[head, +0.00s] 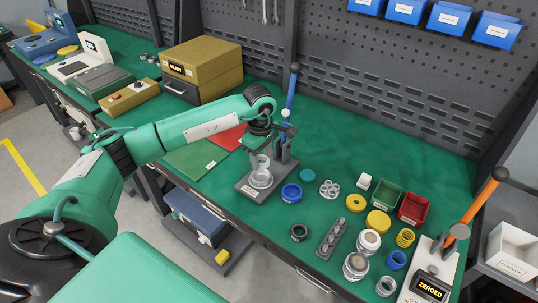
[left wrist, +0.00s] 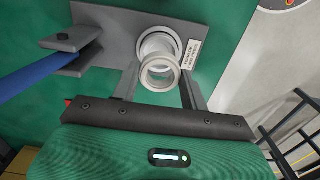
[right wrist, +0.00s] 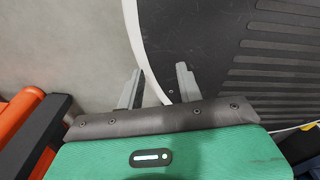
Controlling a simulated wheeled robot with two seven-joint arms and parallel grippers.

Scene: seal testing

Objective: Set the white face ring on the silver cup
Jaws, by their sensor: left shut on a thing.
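A pale white-grey ring (head: 262,161) is in my left gripper (left wrist: 160,75), between the two fingertips. The same ring (left wrist: 160,73) shows in the left wrist view, its opening facing the camera. Right below it, a silvery round cup (head: 261,180) stands on the grey base plate of a small press (head: 245,190). In the left wrist view the ring overlaps the cup (left wrist: 152,42), slightly off its centre. The frames do not show clearly whether ring and cup touch. My right gripper (right wrist: 158,85) is open and empty, away from the bench, and is not in the head view.
The press has a blue lever (head: 291,92) beside my left gripper. A blue ring (head: 291,193) lies just right of the base. Several rings, caps, a green bin (head: 387,195) and a red bin (head: 413,208) stand further right. A brown box (head: 202,70) stands behind left.

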